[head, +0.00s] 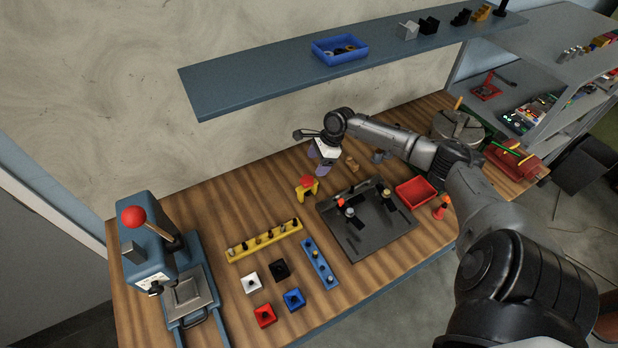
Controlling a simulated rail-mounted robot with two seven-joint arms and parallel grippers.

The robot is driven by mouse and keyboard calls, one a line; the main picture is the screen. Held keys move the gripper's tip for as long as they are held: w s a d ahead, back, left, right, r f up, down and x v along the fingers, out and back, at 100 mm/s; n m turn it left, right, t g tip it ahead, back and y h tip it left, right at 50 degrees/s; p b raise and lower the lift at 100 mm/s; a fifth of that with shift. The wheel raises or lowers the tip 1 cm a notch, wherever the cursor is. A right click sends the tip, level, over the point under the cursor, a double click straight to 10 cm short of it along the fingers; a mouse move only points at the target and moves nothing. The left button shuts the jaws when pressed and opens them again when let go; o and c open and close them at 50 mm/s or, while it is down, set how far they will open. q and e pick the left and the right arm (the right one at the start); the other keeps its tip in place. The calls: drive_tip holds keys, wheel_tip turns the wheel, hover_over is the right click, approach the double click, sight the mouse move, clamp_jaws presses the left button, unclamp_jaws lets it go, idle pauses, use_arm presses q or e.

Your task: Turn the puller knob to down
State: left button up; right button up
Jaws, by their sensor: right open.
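A small yellow bracket-like piece with a red knob on top (307,185) stands on the wooden bench, left of the dark tray. It looks like the puller, but it is too small to read the knob's setting. My right gripper (316,163) is open and empty above the bench, just behind and slightly right of this piece. Its purple-tinted fingers point left and down, apart from the knob. My left gripper is out of view.
A dark tray (372,244) with small fittings lies to the right, near a red bin (416,191). A yellow rail (264,241), a blue rail (320,263) and several coloured blocks sit in front. A blue press (146,245) stands left. A blue shelf (250,86) overhangs the back.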

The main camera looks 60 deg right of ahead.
sight(308, 179)
drive_tip(key=x, duration=0.6)
drive_tip(key=shift+w+f, duration=0.1)
drive_tip(key=shift+f, duration=0.15)
drive_tip(key=shift+w+a+f, duration=0.15)
drive_tip(key=shift+a+f, duration=0.1)
drive_tip(key=shift+f, duration=0.35)
drive_tip(key=shift+c, duration=0.3)
